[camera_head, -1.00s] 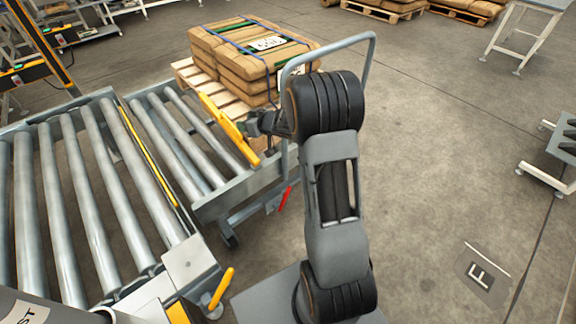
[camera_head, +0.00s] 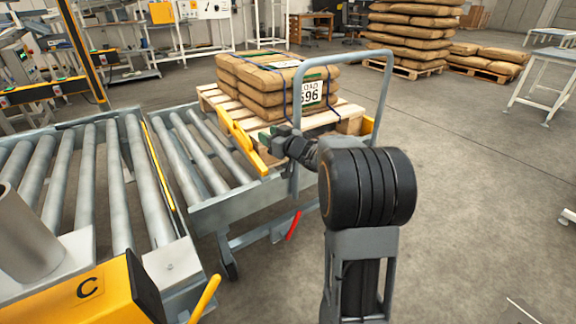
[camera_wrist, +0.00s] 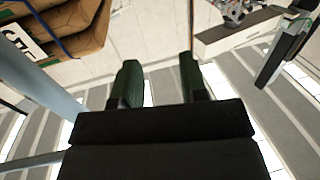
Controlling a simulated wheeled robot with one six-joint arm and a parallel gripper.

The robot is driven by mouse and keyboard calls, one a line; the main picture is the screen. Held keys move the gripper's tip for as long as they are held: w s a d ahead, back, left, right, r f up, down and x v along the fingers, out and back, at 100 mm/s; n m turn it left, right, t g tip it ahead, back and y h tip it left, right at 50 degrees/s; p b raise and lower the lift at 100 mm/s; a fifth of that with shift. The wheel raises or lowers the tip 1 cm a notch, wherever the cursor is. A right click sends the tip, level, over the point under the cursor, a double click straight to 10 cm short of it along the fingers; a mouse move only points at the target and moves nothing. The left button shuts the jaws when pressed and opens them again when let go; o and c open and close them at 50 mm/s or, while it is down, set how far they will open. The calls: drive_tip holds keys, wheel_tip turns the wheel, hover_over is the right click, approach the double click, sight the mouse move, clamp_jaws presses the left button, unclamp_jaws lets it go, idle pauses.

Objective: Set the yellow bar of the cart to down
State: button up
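The cart (camera_head: 235,207) has grey rollers, a tall grey handle (camera_head: 386,84) and a red lever (camera_head: 293,225) low on its near side. Its yellow bar (camera_head: 241,140) stands raised above the roller bed, on the side toward the loaded pallet. My gripper (camera_head: 268,138) is beside the upper part of the bar, close to it; I cannot tell whether they touch. In the wrist view the two green-padded fingers (camera_wrist: 160,80) are apart with an empty gap between them. I cannot make out the yellow bar there.
A wooden pallet (camera_head: 210,98) with strapped brown bags (camera_head: 275,80) is right behind the bar. A roller conveyor (camera_head: 85,180) adjoins the cart on the left, with a yellow lever (camera_head: 206,298) near its corner. Open floor (camera_head: 480,190) lies to the right.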

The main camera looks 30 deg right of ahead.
drive_tip(key=p+v, duration=0.2)
drive_tip(key=v, duration=0.6)
drive_tip(key=shift+s+f+t, duration=0.2)
drive_tip(key=shift+s+t, duration=0.1)
drive_tip(key=shift+s, duration=0.15)
drive_tip(key=shift+c, duration=0.4)
